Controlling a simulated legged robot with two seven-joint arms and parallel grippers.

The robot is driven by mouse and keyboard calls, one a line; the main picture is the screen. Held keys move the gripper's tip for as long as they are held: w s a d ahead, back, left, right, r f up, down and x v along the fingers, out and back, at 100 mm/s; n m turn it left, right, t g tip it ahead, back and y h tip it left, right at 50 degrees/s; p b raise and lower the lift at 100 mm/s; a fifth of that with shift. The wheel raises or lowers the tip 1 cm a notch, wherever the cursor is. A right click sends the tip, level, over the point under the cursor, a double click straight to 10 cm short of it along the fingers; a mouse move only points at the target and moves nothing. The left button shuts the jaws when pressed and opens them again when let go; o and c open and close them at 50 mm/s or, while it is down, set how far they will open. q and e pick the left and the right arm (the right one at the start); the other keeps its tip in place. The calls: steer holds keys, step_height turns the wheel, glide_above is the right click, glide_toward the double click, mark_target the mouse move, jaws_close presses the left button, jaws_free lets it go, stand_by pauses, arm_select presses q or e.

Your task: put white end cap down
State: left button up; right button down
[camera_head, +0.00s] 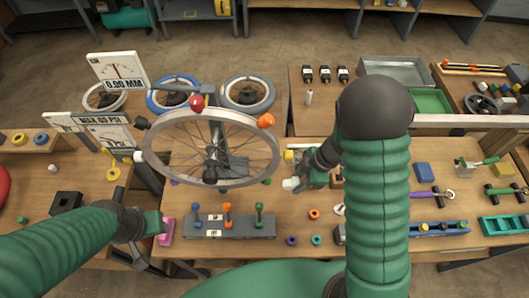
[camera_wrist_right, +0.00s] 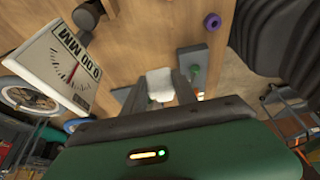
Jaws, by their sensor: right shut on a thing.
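The white end cap (camera_head: 290,184) is between the fingertips of my right gripper (camera_head: 298,182), just right of the wheel over the wooden table. In the right wrist view the white cap (camera_wrist_right: 160,84) sits between the two finger ends (camera_wrist_right: 160,95), above the tabletop. My right gripper is shut on it. Whether the cap touches the table I cannot tell. My left gripper (camera_head: 155,225) is at the left of the table near a pink item (camera_head: 166,232); its fingers are not clear.
A spoked wheel (camera_head: 273,140) stands on a stand left of my right gripper. A grey block with coloured handles (camera_head: 230,234) is in front. Small rings, including an orange one (camera_head: 314,214), lie right of it. A gauge sign (camera_head: 117,70) stands at the left.

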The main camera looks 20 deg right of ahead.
steer(key=shift+d+f, duration=0.1)
steer(key=shift+d, duration=0.1)
steer(key=b, duration=0.3)
glide_toward(268, 204)
steer(key=d+f, duration=0.1)
steer(key=s+d+f, duration=0.1)
steer(key=d+f, duration=0.2)
steer(key=d, duration=0.1)
steer(key=shift+s+d+f, duration=0.15)
steer(key=shift+s+f, duration=0.1)
steer(key=shift+s, duration=0.05)
steer(key=a, duration=0.2)
steer(key=w+a+p, duration=0.1)
steer(key=a, duration=0.2)
steer(key=w+a, duration=0.1)
steer(key=a, duration=0.1)
steer(key=shift+w+a+f+p, duration=0.1)
steer(key=shift+a+f+p, duration=0.15)
steer(key=shift+a+p, duration=0.15)
steer(key=shift+f, duration=0.25)
steer(key=shift+d+f+b, duration=0.2)
steer(key=shift+f+b, duration=0.1)
steer(key=shift+f, duration=0.05)
steer(key=c, duration=1)
jaws_free()
steer(key=shift+r, duration=0.1)
steer(key=shift+o, duration=0.2)
steer(key=shift+a, duration=0.1)
